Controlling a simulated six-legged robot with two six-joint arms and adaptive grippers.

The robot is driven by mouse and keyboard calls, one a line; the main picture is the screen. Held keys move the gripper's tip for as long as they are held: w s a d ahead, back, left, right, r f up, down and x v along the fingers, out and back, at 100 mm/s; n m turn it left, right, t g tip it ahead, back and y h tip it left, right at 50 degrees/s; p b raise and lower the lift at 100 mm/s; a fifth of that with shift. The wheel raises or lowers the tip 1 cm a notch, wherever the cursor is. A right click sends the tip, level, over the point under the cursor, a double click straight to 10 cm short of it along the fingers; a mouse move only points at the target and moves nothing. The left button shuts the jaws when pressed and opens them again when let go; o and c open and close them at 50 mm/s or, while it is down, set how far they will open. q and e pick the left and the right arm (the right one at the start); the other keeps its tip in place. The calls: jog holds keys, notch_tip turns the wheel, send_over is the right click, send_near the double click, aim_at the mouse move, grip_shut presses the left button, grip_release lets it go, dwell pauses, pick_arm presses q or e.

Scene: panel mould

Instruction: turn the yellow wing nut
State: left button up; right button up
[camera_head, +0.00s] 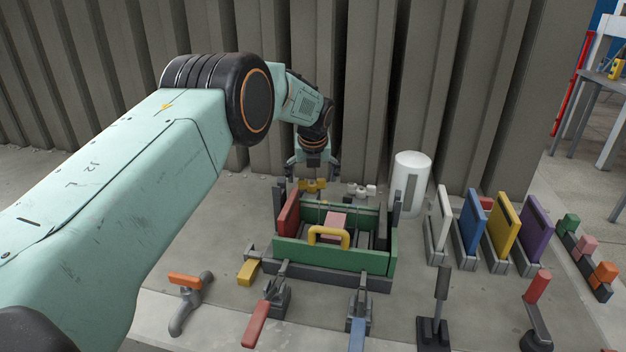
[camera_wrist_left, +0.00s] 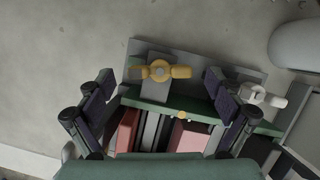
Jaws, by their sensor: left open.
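The yellow wing nut (camera_head: 313,185) sits at the back edge of the green panel mould (camera_head: 330,255). In the left wrist view the wing nut (camera_wrist_left: 160,71) lies with its two wings spread sideways. My left gripper (camera_head: 312,172) is above it, pointing down. In the left wrist view the fingers of my left gripper (camera_wrist_left: 160,88) are wide apart, one on each side of the wing nut, and I see no contact. A white wing nut (camera_head: 362,190) is to the right on the same back edge. My right gripper is not in view.
A white cylinder (camera_head: 408,183) stands right of the mould. Coloured panels (camera_head: 502,235) stand in racks farther right. Toggle clamps with a red handle (camera_head: 256,324) and a blue handle (camera_head: 357,335) are in front. A corrugated wall (camera_head: 440,80) closes the back.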

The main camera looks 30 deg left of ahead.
pick_arm(q)
jog(key=shift+f, duration=0.35)
jog(key=shift+a, duration=0.1)
jog(key=shift+w+f, duration=0.1)
jog(key=shift+c, duration=1.2)
jog(key=c, duration=0.9)
